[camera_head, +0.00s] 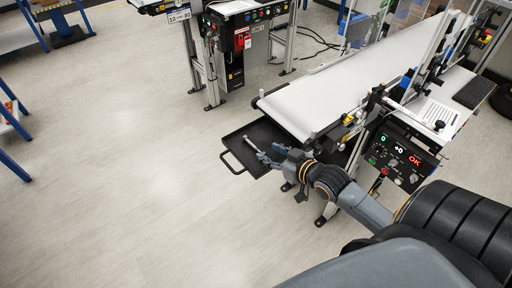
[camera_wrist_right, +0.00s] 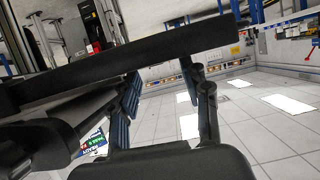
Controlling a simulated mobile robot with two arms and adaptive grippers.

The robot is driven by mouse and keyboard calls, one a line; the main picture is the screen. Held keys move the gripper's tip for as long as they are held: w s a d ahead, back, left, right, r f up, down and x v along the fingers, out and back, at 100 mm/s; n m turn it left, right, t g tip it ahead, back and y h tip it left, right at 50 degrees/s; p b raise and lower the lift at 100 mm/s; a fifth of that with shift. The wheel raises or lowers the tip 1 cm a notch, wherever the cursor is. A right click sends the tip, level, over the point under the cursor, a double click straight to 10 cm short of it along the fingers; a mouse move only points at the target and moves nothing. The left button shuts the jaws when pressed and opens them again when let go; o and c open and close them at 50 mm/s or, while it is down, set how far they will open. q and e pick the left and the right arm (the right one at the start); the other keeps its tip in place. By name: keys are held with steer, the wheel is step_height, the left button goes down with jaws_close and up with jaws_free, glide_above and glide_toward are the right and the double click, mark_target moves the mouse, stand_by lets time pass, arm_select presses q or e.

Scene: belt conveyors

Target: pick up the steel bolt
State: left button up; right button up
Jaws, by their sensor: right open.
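The steel bolt (camera_head: 252,144) shows in the head view as a thin, light grey rod over the black tray (camera_head: 262,130) below the end of the white conveyor belt. My right gripper (camera_head: 269,154) is at the tray, with its fingertips close to the bolt's near end. At this size I cannot tell whether they touch it. In the right wrist view the two fingers (camera_wrist_right: 164,88) stand apart, with a dark bar, probably the tray's edge, crossing in front of them. The bolt cannot be made out there. My left gripper is not in view.
The white conveyor belt (camera_head: 330,97) and its frame stand just beyond and right of the tray. A control box (camera_head: 397,160) with lit displays is to the right of my gripper. Another machine (camera_head: 235,45) stands at the back. The floor at left is clear.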

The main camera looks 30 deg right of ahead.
mark_target(259, 149)
steer(key=shift+w+a, duration=0.15)
steer(key=shift+w, duration=0.25)
steer(key=x, duration=0.2)
steer(key=p+x, duration=0.1)
steer(key=x, duration=0.1)
steer(key=shift+w+a+f, duration=0.1)
steer(key=shift+a+f, duration=0.1)
steer(key=shift+a, duration=0.05)
steer(key=shift+c, duration=0.2)
jaws_close()
